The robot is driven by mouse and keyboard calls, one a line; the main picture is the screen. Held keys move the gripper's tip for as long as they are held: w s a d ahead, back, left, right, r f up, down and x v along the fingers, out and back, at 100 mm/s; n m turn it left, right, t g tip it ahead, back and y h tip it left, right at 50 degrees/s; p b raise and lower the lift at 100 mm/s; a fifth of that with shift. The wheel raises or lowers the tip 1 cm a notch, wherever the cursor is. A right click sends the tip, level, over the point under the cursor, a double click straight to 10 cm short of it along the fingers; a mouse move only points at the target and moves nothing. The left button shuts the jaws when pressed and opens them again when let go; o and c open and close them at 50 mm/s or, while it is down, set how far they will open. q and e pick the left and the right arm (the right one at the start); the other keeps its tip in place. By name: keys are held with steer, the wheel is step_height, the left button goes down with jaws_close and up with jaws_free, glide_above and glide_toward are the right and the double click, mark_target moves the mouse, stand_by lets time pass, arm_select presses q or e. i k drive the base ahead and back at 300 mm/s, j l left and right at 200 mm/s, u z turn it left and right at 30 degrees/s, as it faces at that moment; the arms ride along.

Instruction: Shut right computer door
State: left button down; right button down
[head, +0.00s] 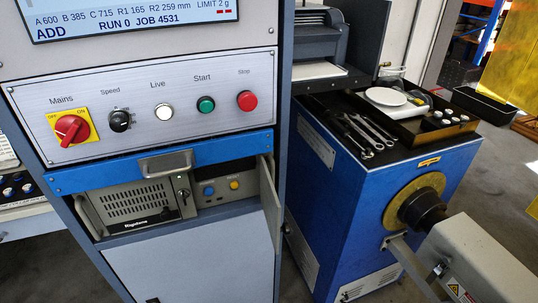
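The computer (138,203) has a grey vented front with a key lock. It sits in a bay of the grey cabinet, below a blue drawer front with a handle. The right computer door (270,200) stands open at the right side of the bay, swung outward and seen nearly edge-on. A narrow flap (88,216) at the bay's left side looks like another open door. Neither of my grippers is in view.
The control panel (150,105) with its red mains switch and buttons is above the drawer. A blue cabinet (330,190) with wrenches, a white dish and a tray stands to the right. A grey machine part (475,262) juts in at lower right. Floor shows between.

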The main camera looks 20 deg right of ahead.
mark_target(271, 204)
steer(key=l+u, duration=0.45)
steer(key=l, duration=1.15)
steer(key=k+j+u, duration=0.1)
steer(key=k+j, duration=0.35)
